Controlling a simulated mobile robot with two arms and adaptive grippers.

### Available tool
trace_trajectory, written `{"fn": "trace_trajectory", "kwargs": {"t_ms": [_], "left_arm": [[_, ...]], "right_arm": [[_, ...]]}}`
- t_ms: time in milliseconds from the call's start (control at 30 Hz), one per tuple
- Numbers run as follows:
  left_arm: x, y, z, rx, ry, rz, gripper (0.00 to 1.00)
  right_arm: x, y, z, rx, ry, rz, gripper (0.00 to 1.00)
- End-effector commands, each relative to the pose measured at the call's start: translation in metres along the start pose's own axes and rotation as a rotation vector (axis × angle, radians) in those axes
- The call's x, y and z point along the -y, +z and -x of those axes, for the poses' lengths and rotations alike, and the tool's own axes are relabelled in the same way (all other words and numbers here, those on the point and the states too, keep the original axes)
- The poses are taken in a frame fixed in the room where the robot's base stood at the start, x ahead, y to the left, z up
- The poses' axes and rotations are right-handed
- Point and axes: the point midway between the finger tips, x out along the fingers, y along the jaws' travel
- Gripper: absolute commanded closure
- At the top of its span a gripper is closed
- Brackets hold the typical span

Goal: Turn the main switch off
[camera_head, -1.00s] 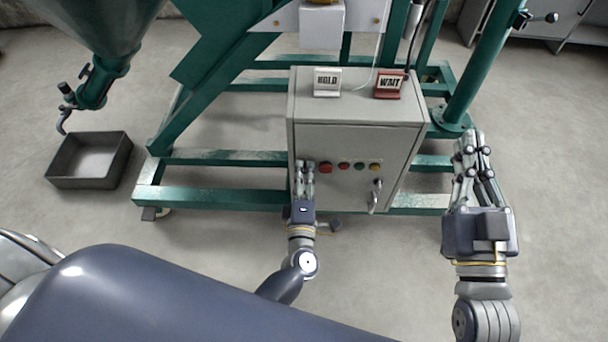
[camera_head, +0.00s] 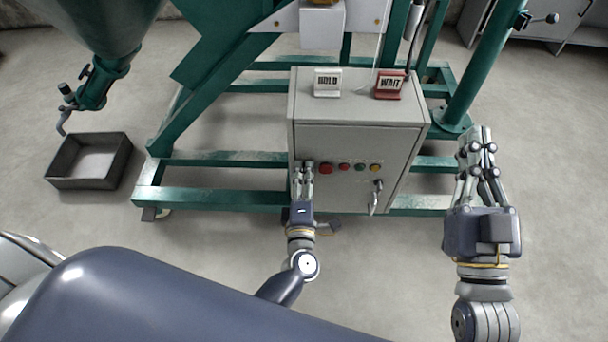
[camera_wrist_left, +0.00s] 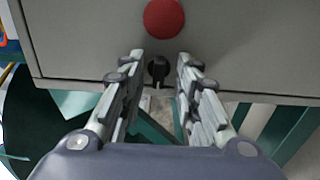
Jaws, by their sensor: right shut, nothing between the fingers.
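The grey control box (camera_head: 345,140) stands upright on the green frame, with its buttons on the front face. In the left wrist view, a small black knob (camera_wrist_left: 158,69) sits on the box face below a large round red button (camera_wrist_left: 164,18). I take this knob for the main switch. My right gripper (camera_head: 477,135) is shut and empty, right of the box.
Small coloured buttons (camera_head: 359,167) and a silver handle (camera_head: 376,198) are on the box front. HOLD (camera_head: 327,83) and WAIT (camera_head: 390,85) signs stand on top. The green frame (camera_head: 225,198) surrounds the box's base. A dark tray (camera_head: 122,160) lies at left. The floor in front is clear.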

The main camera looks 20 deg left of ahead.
Motion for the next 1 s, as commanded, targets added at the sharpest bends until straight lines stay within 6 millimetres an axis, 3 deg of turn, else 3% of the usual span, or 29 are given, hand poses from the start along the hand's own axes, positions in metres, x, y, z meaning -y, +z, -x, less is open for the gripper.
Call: {"fn": "trace_trajectory", "kwargs": {"t_ms": [267,700,1000], "left_arm": [[0.0,0.0,0.007,0.001,0.0,0.0,0.7],[0.001,0.0,0.092,0.0,-0.003,-0.001,0.7],[0.0,0.0,0.119,0.0,0.001,0.0,0.7]], "right_arm": [[0.0,0.0,0.0,0.0,0.0,-0.001,1.0],[0.0,0.0,0.0,0.0,0.0,0.0,1.0],[0.0,0.0,0.0,0.0,0.0,0.0,1.0]]}}
